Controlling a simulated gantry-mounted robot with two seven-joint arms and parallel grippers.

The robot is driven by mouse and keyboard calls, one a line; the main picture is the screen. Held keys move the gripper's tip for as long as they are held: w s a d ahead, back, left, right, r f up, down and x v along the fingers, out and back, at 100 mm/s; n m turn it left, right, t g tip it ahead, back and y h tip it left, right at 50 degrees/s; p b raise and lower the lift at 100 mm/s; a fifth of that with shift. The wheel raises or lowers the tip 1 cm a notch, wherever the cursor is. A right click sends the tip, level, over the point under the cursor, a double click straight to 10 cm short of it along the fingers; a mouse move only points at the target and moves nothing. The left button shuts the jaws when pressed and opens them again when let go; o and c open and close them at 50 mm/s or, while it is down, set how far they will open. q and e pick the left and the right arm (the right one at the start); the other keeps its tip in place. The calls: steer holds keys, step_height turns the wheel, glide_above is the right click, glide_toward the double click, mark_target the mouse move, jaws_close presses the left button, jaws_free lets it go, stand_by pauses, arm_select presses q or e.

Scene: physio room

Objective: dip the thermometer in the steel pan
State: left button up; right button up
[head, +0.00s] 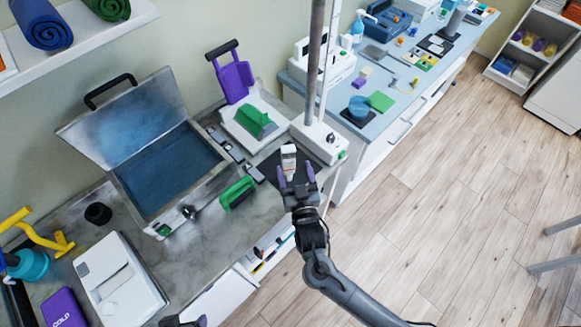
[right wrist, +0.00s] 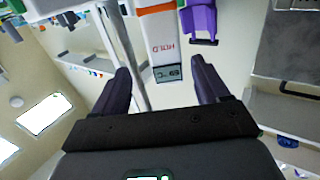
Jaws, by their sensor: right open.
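The thermometer (head: 288,157) is a small white upright device near the counter's front edge. In the right wrist view the display end appears between the fingers (right wrist: 160,72), with gaps on both sides. The steel pan (head: 187,211) stands left of it, lid raised, with blue liquid inside. Only a bit of my left gripper (head: 182,321) shows at the bottom edge.
A green-handled item (head: 238,193) lies between pan and thermometer. A white stand with a pole (head: 319,139) rises just behind the thermometer. A white box (head: 118,281) and a black cup (head: 98,213) are left.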

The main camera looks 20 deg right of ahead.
steer(key=shift+w+d+f, duration=0.1)
steer(key=shift+w+d, duration=0.1)
steer(key=shift+w, duration=1.75)
steer(key=shift+w+d+f, duration=0.1)
steer(key=shift+w+d, duration=0.1)
steer(key=shift+w, duration=1.75)
